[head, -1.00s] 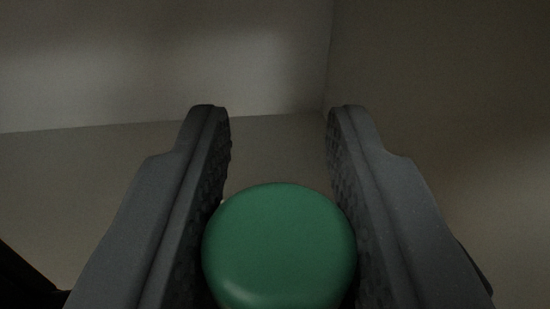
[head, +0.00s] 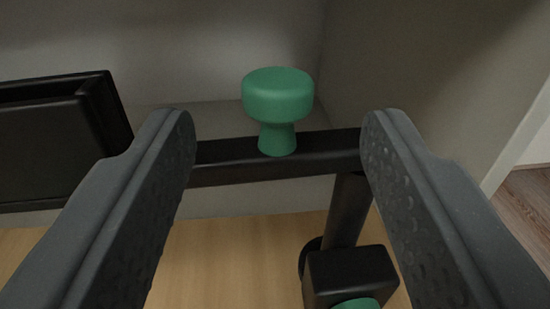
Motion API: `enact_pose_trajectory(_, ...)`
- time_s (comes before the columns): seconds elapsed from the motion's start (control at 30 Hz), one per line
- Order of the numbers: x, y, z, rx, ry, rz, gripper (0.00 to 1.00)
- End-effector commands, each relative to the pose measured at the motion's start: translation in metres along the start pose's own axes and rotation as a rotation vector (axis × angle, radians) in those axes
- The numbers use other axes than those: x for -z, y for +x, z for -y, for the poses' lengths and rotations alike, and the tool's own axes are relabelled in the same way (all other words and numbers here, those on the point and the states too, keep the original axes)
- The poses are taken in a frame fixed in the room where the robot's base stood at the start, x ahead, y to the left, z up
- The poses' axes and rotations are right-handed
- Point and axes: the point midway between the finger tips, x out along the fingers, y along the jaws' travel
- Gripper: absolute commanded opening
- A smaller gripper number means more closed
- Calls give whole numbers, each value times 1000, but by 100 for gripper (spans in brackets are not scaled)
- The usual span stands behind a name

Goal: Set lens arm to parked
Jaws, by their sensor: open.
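The lens arm is a black bar (head: 225,164) that runs across the head view, with a green mushroom-shaped knob (head: 278,95) standing upright on it. At its left end is a dark, black-framed rectangular panel (head: 50,150), cut off by the picture edge. Near the right end the bar meets a black post (head: 348,210). My gripper (head: 278,130) is open, its two grey fingers wide apart. The knob shows between the fingertips and a little beyond them, apart from both fingers. The right finger hides the bar's right end.
A black block (head: 350,272) with a green part (head: 357,303) sits by the foot of the post, low in the view. A light wooden surface (head: 215,260) lies below. Pale walls meet in a corner behind. Wooden floor (head: 525,205) shows at far right.

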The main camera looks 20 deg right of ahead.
Motion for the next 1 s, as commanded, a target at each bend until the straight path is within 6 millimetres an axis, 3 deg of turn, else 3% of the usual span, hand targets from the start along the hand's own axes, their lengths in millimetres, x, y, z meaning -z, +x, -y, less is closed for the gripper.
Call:
enact_pose_trajectory(0.2, 1, -40, 1, 2, 0, 1, 50)
enact_pose_trajectory(0.4, 1, -58, 2, 2, 1, -1, 50)
enact_pose_trajectory(1.0, 0, -61, 2, 2, 1, 0, 50)
